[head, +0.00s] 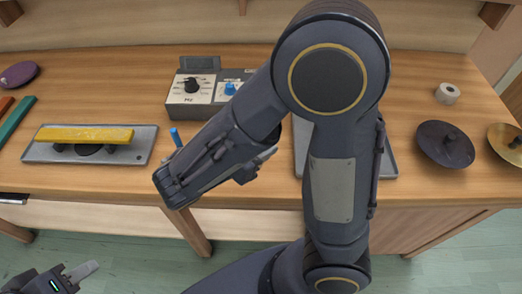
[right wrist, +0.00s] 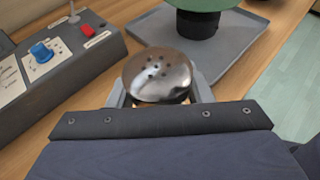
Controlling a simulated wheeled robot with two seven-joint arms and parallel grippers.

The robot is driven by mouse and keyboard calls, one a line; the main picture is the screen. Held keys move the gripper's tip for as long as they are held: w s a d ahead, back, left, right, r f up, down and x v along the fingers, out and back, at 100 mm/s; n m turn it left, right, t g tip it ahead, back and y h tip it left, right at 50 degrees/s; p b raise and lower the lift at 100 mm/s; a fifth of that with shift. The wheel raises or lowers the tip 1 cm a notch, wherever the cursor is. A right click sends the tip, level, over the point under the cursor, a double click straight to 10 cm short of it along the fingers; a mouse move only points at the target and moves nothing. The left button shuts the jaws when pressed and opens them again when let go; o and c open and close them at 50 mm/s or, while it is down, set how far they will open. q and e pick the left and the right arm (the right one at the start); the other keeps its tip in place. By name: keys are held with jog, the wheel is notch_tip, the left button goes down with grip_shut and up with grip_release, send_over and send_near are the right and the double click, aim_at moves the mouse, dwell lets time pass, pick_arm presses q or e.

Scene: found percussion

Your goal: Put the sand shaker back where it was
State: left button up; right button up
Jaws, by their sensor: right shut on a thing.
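The sand shaker (right wrist: 158,78) shows in the right wrist view as a round, shiny metal top with several small holes. My right gripper (right wrist: 160,95) is shut on it, with a grey finger at each side. The shaker's lower part is hidden, so I cannot tell whether it touches the table. In the head view, my right gripper (head: 264,158) is near the table's front middle, mostly behind my own arm, and the shaker is hidden. My left gripper (head: 80,272) is low at the bottom left, in front of the table and away from it; its opening is unclear.
A control box (head: 190,90) with knobs stands behind the right gripper; its red button (right wrist: 88,30) shows up close. A grey tray (right wrist: 245,50) holds a green disc (right wrist: 205,4) on a black stand. A left tray (head: 145,143) holds a yellow bar (head: 85,134). Dark cymbal (head: 445,145) at right.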

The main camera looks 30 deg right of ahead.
jog(key=f, duration=0.1)
jog(key=w+d+f, duration=0.1)
jog(key=d+f, duration=0.1)
jog(key=shift+w+f, duration=0.15)
jog(key=shift+w, duration=0.25)
jog(key=shift+w+f+b, duration=0.15)
jog(key=shift+f+b, duration=0.2)
jog(key=shift+f, duration=1.35)
jog(key=o, duration=1.1)
jog(key=shift+f, duration=0.1)
jog(key=shift+r, duration=0.2)
jog(key=v, duration=1.2)
jog(key=shift+f, duration=0.1)
jog(key=shift+a, duration=0.1)
